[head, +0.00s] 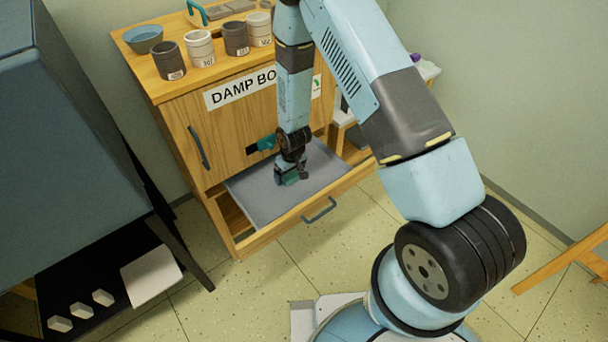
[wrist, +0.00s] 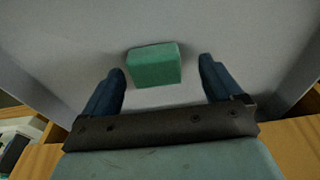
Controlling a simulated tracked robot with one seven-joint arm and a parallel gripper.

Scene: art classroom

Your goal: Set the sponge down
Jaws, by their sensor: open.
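The green sponge (wrist: 154,66) lies on the grey drawer bottom in the wrist view, between and a little beyond my two fingertips. It shows partly in the head view (head: 291,178), mostly hidden by my gripper. My gripper (head: 290,177) points down into the open drawer (head: 252,205) of the wooden cabinet. In the wrist view my gripper (wrist: 162,72) is open, with a gap on each side of the sponge. Whether the sponge rests fully on the surface is hard to tell.
The cabinet (head: 180,115) carries a "DAMP BOX" sign (head: 240,90). Several cups and a blue bowl (head: 143,39) stand on top. The drawer walls surround my gripper. A dark shelf (head: 100,315) with white blocks is at the lower left. Floor is clear in front of the drawer.

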